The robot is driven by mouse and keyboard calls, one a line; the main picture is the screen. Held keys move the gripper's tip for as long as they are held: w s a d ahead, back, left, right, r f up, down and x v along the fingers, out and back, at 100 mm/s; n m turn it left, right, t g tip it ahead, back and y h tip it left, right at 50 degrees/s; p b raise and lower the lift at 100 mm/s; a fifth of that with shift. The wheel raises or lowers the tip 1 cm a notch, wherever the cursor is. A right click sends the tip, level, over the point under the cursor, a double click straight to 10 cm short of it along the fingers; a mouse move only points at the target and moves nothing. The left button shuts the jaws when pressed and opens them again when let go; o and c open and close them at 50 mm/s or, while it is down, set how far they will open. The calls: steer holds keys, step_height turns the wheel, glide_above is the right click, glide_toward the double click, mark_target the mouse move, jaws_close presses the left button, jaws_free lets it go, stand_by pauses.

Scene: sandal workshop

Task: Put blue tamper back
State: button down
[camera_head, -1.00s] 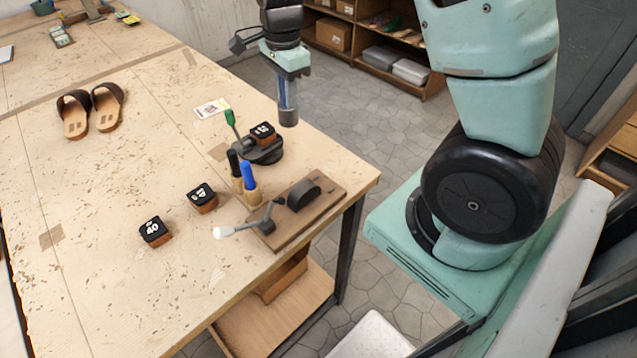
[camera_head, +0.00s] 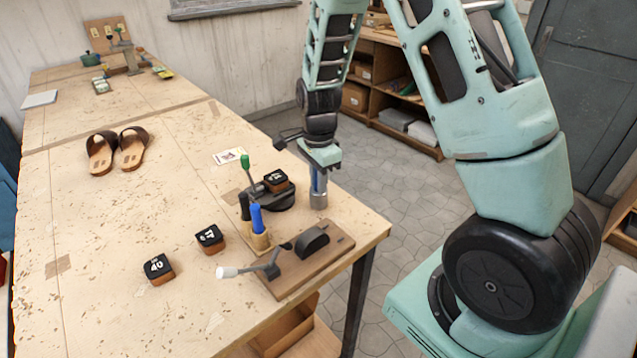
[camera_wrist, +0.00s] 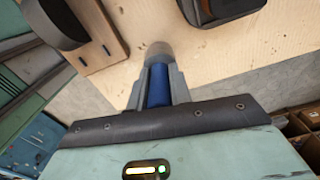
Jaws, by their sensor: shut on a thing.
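My gripper (camera_head: 318,176) is shut on the blue tamper, its fingers on both sides of the blue handle. The tamper's grey metal head (camera_head: 318,201) points down near the table's right edge, just right of a dark round stand. I cannot tell whether the head touches the table. In the wrist view, the blue handle (camera_wrist: 158,88) lies between the fingers (camera_wrist: 158,78), with the grey head beyond over the wood. Most of the handle is hidden by the gripper.
The round stand (camera_head: 262,198) carries a numbered block (camera_head: 276,181) and a green-knobbed lever (camera_head: 245,161). A wooden holder (camera_head: 261,240) has black- and blue-handled tools. A lever press on a board (camera_head: 325,262) stands in front. Two numbered blocks and sandals (camera_head: 118,152) lie left. Table centre is clear.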

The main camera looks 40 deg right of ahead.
steer(key=shift+f, duration=0.75)
steer(key=shift+f, duration=0.15)
steer(key=c, duration=1.3)
jaws_free()
